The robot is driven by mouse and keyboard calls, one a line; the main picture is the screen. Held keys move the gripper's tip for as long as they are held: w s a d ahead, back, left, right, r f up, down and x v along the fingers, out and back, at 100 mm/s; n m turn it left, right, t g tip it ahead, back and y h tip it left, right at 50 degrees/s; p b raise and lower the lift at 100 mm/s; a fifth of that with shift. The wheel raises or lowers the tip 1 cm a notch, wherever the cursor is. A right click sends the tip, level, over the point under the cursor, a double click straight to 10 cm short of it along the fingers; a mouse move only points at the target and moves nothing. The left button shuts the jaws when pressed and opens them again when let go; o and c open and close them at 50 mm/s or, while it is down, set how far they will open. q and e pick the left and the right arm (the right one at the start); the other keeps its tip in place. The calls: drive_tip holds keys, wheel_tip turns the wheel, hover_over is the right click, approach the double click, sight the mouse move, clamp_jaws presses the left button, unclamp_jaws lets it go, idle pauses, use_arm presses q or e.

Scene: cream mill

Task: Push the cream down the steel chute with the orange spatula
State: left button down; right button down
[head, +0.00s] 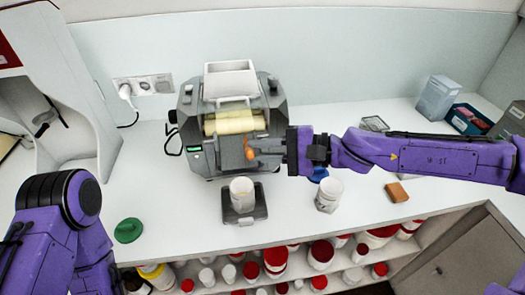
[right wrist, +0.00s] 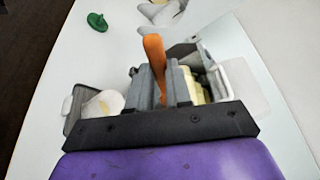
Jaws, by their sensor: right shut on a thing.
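The orange spatula (head: 249,153) is in my right gripper (head: 277,150), which is shut on it in front of the mill. In the right wrist view the orange spatula (right wrist: 154,55) sticks up between the grey fingers (right wrist: 160,88). The steel chute (head: 231,153) is on the mill's front, left of the gripper, with the spatula close to it; contact cannot be told. Pale yellow cream (head: 234,122) covers the rollers above. A white jar (head: 242,192) stands below the chute on a dark scale (head: 242,217). My left arm shows at the lower left, its gripper out of view.
The mill (head: 187,128) with its white hopper (head: 230,78) stands at the back of the white counter. A second jar (head: 328,195) and a brown block (head: 396,192) are to the right. Boxes (head: 437,97) stand at the far right.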

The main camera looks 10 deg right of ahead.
wheel_tip(320, 180, up, 6)
drive_tip(key=s+p, duration=0.2)
drive_tip(key=p, duration=0.3)
drive_tip(key=shift+s+f, duration=0.25)
drive_tip(key=r+p, duration=0.1)
drive_tip(key=s+r+p, duration=0.1)
drive_tip(key=shift+s+r, duration=0.15)
drive_tip(key=shift+r, duration=0.2)
